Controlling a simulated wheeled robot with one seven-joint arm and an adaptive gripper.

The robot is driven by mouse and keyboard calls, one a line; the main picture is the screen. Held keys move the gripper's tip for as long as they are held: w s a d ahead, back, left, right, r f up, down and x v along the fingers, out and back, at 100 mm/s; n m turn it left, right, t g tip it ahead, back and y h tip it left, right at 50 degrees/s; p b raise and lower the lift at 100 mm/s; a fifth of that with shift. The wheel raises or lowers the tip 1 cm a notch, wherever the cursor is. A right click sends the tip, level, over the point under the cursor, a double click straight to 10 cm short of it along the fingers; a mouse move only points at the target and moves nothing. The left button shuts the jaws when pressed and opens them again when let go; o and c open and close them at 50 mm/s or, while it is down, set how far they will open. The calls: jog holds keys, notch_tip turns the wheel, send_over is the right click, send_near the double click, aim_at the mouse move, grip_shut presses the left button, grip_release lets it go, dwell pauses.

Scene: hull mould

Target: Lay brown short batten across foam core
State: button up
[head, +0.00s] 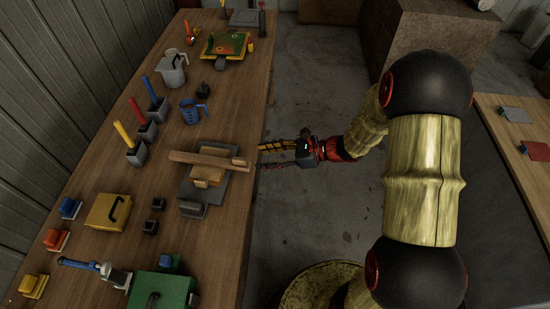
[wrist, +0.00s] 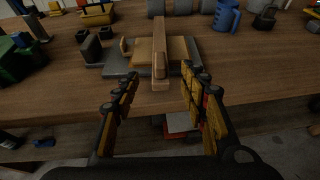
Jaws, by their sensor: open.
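The brown short batten (head: 212,160) lies across the tan foam core (head: 208,178) on a dark grey board (head: 222,192) near the table's right edge. In the wrist view the batten (wrist: 158,35) points at me, its near end reaching past the foam core (wrist: 178,48) and over the board's near rim. My gripper (head: 260,157) is open and empty, just off the table edge by the batten's near end. In the wrist view the fingers (wrist: 162,82) stand apart on either side of that end, with visible gaps.
A green box (head: 160,288) is at the front. The floor (head: 310,90) right of the table is open.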

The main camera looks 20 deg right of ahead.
jog(key=s+a+r+n+g+h, duration=0.3)
jog(key=s+r+n+g+h, duration=0.1)
jog(key=s+r+n, duration=0.75)
jog(key=s+d+r+n+t+h, duration=0.3)
jog(key=s+d+r+n+h, duration=0.5)
jog(key=s+d+r+n, duration=0.1)
jog(key=shift+s+d+r+n+t, duration=0.2)
jog(key=shift+s+r+n+t, duration=0.25)
jog(key=shift+s+n, duration=0.8)
